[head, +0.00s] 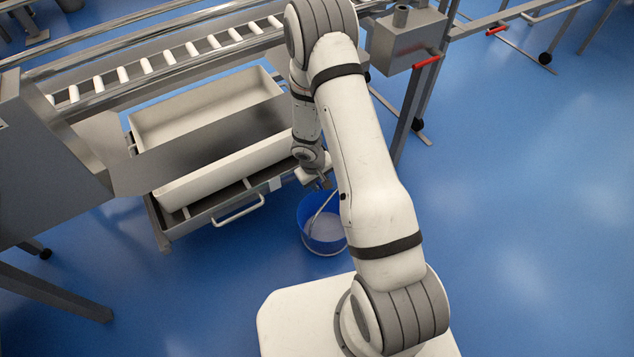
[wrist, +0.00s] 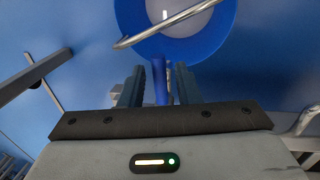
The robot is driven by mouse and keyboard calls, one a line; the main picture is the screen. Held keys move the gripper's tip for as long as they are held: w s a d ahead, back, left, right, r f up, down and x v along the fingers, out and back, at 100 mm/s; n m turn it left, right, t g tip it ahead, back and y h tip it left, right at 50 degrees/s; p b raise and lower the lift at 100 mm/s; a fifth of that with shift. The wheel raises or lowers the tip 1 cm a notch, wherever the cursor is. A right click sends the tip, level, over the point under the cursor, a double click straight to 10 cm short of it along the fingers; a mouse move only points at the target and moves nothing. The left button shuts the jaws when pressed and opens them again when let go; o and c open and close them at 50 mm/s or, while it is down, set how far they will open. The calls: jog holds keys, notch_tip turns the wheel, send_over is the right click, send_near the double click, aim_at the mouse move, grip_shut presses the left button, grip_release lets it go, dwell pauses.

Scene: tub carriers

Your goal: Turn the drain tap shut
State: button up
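A blue lever (wrist: 160,82), which looks like the drain tap's handle, stands between the fingers of my gripper (wrist: 160,88) in the wrist view. My gripper is open around it, with a narrow gap on each side. Bits of grey metal show behind the fingers; the tap body is mostly hidden. In the head view my gripper (head: 321,183) is at the right front corner of the tub carrier (head: 205,222), and the tap cannot be made out. A blue bucket (head: 322,240) stands on the floor below; its rim also shows in the wrist view (wrist: 205,40).
The bucket's wire handle (wrist: 165,25) slants across its mouth. A grey box (head: 405,40) with a red handle (head: 427,62) is behind my arm. The blue floor at right is clear.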

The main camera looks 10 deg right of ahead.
grip_shut()
